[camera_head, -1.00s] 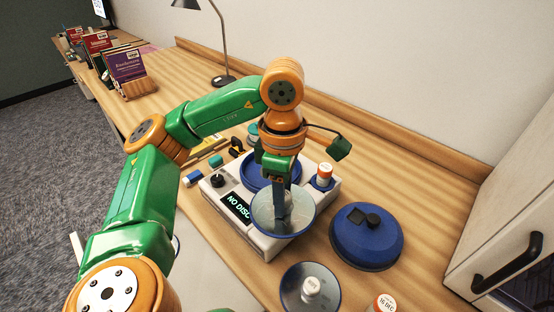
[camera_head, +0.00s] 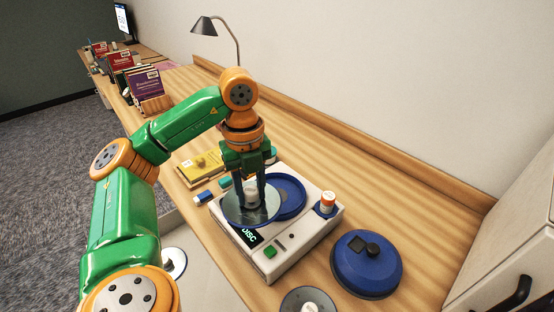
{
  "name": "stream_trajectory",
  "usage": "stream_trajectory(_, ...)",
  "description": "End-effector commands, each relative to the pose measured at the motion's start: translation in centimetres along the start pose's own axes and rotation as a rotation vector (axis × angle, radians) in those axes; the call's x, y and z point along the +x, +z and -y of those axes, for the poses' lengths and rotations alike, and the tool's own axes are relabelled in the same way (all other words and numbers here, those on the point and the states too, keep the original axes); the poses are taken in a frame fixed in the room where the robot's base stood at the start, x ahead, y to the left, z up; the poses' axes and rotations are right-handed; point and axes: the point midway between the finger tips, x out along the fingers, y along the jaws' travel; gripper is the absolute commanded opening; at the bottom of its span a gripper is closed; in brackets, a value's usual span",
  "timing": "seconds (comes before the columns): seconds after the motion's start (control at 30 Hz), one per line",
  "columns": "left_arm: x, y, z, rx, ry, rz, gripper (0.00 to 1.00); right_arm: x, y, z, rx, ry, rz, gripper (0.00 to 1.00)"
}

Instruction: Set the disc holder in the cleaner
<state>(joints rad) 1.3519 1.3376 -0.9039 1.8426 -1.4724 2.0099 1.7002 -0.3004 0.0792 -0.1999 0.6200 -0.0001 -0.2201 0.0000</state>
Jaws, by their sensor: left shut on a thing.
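The cleaner (camera_head: 318,226) is a white box on the bench with a blue round well (camera_head: 290,192), a dark display (camera_head: 247,236) and a green button. My left gripper (camera_head: 252,190) is shut on the white knob of the disc holder, a shiny grey-blue disc (camera_head: 238,211). It holds the disc roughly level, apparently above the cleaner. In the picture the disc overlaps the left of the well and part of the display, whose visible letters read "DISC". The disc's exact height is hard to tell. My right gripper is not in view.
A blue lid (camera_head: 366,268) with a black knob lies right of the cleaner. A second disc with a white knob (camera_head: 309,308) is cut off at the bottom edge. An orange-and-white bottle (camera_head: 327,202) stands at the cleaner's right corner. A yellow box (camera_head: 197,168) lies behind.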

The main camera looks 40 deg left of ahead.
Motion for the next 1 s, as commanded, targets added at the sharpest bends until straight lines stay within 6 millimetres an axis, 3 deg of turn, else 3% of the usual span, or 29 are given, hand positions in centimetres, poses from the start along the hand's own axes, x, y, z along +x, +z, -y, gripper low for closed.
stream_trajectory(0.3, -1.9, 2.5, -2.5, -0.757, 0.002, 0.014, 0.0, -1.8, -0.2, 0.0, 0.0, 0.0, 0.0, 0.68)
stream_trajectory(0.4, -2.3, 3.1, -3.1, -0.931, -0.002, 0.019, 0.0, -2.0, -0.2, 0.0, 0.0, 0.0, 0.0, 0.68)
stream_trajectory(0.57, -2.5, 3.6, -3.4, -1.075, -0.003, 0.024, 0.0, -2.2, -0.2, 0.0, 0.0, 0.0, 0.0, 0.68)
stream_trajectory(0.77, -1.1, 4.5, -0.8, -1.088, -0.004, 0.02, 0.0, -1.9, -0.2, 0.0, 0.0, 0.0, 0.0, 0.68)
stream_trajectory(1.0, 1.2, 6.3, 4.2, -1.085, -0.004, 0.017, 0.0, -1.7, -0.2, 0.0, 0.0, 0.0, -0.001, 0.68)
